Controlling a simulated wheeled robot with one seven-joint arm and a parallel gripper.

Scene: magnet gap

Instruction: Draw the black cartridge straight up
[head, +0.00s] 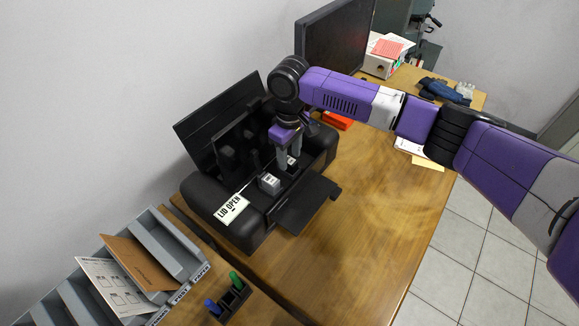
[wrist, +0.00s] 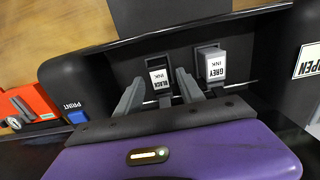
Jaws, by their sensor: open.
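The black cartridge (wrist: 158,64) sits in the printer's open bay, its white label reading "BLACK INK" in the wrist view. In the head view only its pale label (head: 291,161) shows by my fingers. My gripper (wrist: 160,80) is open, with one finger on each side of the black cartridge in the wrist view. I cannot tell whether the fingers touch it. In the head view my gripper (head: 289,163) points down into the bay. The grey cartridge (wrist: 211,66) stands beside the black one, and it also shows in the head view (head: 269,184).
The black printer (head: 212,208) has its lid (head: 218,107) raised behind the bay and its front tray (head: 308,203) out. A monitor (head: 335,40) stands behind. A sorter (head: 175,250) and a pen holder (head: 232,300) are at lower left.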

